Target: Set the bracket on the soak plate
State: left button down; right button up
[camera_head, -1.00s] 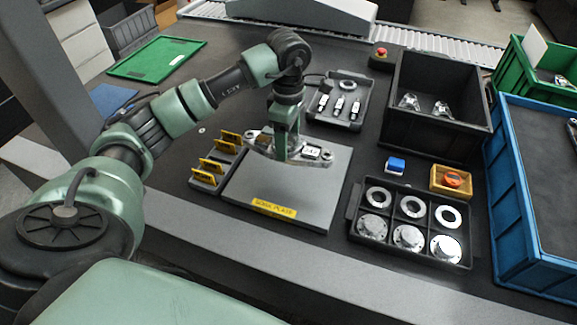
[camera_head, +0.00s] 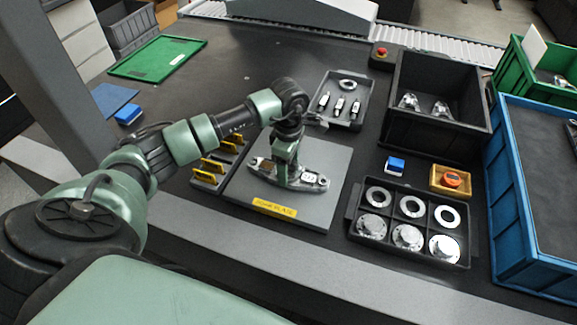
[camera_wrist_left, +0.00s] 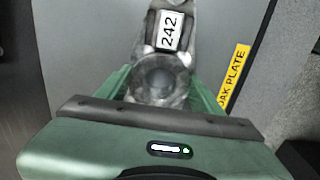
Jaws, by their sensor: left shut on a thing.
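The bracket (camera_head: 312,179) is a long metallic grey piece with a white label, which reads 242 in the left wrist view (camera_wrist_left: 170,32). It is over the middle of the grey soak plate (camera_head: 336,157), which has a yellow label on its front edge. The plate also shows in the left wrist view (camera_wrist_left: 90,45). My left gripper (camera_head: 283,180) is shut on the bracket near its middle, from above. The bracket lies flat, low over the plate; I cannot tell whether it touches. The gripper fingers (camera_wrist_left: 160,95) hide part of it. My right gripper is not in view.
A rack with yellow tabs (camera_head: 208,172) stands left of the plate. A dark tray with rings and discs (camera_head: 409,262) is close on its right. Behind are a small parts tray (camera_head: 315,115) and a tall black bin (camera_head: 432,132). A blue crate (camera_head: 515,215) stands far right.

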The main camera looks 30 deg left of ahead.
pick_arm(q)
jog(key=shift+c, duration=1.3)
grip_release()
notch_tip(320, 180, up, 12)
jog(key=b, duration=0.1)
